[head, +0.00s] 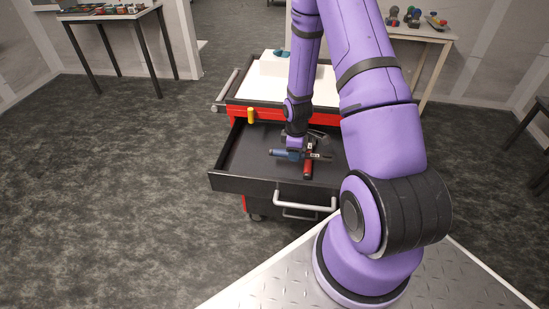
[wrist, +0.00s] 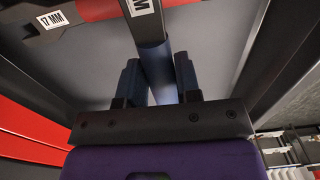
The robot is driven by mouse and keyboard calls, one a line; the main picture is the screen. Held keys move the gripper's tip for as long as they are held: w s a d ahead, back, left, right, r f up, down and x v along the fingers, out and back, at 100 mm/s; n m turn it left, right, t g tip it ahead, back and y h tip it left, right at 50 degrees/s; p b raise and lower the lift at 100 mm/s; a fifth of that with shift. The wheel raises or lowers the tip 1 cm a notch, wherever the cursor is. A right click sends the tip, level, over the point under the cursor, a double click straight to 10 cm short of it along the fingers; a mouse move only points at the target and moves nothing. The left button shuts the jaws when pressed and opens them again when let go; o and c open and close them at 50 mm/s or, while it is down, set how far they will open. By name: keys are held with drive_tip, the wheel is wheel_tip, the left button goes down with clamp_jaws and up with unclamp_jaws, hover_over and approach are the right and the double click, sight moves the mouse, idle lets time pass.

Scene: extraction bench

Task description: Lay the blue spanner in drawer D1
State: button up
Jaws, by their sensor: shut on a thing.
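The blue spanner (wrist: 154,62) is held by its blue handle between the two fingers of my gripper (wrist: 158,85). Its grey shaft with a white label runs away from the fingers and crosses over a red-handled spanner (wrist: 98,9) labelled 17 MM. In the head view, my gripper (head: 293,148) is inside the open drawer (head: 235,180), low near its floor, with the blue spanner (head: 284,154) lying roughly across. The red-handled spanner (head: 308,166) shows beside it in the drawer. I cannot tell whether the blue spanner touches the floor. No drawer label is readable.
The drawer belongs to a red cart (head: 238,113) with a white top carrying a pale box (head: 282,66). A yellow item (head: 250,116) stands by the drawer's back left. The left of the drawer is bare. Tables (head: 112,14) with small objects stand behind.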

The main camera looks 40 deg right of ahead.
hover_over(260, 165)
drive_tip(key=shift+d+f, duration=0.15)
drive_tip(key=shift+f, duration=0.4)
drive_tip(key=shift+w+f, duration=0.1)
drive_tip(key=shift+f, duration=1.65)
drive_tip(key=shift+f, duration=0.15)
drive_tip(key=o, duration=1.1)
drive_tip(key=shift+c, duration=0.2)
